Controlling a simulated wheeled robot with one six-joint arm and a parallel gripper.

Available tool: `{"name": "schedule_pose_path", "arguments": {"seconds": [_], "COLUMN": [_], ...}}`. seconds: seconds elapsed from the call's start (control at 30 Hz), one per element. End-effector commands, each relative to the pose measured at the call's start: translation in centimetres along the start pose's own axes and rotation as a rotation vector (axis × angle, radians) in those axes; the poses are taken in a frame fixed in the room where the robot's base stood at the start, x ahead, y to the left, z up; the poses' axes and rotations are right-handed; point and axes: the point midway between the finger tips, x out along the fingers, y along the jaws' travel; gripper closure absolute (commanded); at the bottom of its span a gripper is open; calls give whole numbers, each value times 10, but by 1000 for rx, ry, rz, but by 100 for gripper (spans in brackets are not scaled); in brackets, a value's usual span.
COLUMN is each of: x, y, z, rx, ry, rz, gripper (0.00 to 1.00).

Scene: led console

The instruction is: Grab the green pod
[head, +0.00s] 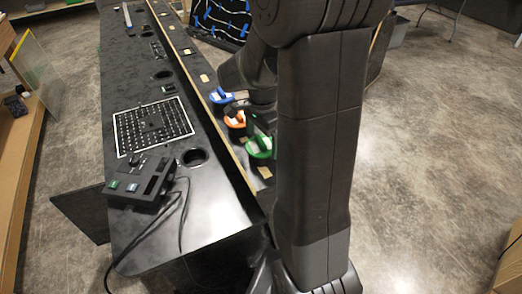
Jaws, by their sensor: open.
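The green pod (259,147) sits on the dark console's right-hand ledge, nearest of a row of three pods. It is a green ring-like piece with a white part on top. The orange pod (236,120) lies just behind it, and the blue pod (221,97) lies farther back. My gripper (248,117) is open, pointing down by the orange and green pods. It is dark against the dark ledge and partly hidden behind my own arm. I cannot tell whether it touches a pod.
The long black console (125,75) carries a gridded panel (153,126), a small control box (141,181) with cables and a round hole (195,156). A wooden strip (217,120) edges the ledge. A dark case with blue clips (221,22) stands at the back.

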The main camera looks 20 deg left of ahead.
Motion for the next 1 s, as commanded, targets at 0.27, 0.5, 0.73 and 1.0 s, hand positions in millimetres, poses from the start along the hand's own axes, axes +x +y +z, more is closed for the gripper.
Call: {"name": "schedule_pose_path", "arguments": {"seconds": [0.27, 0.5, 0.73, 1.0], "x": [35, 50, 50, 50], "y": [0, -1, -1, -1], "z": [4, 4, 4, 4], "rx": [0, 0, 0, 0], "ry": [-1, 0, 0, 0], "rz": [6, 1, 0, 0], "gripper": [0, 0, 10, 46]}}
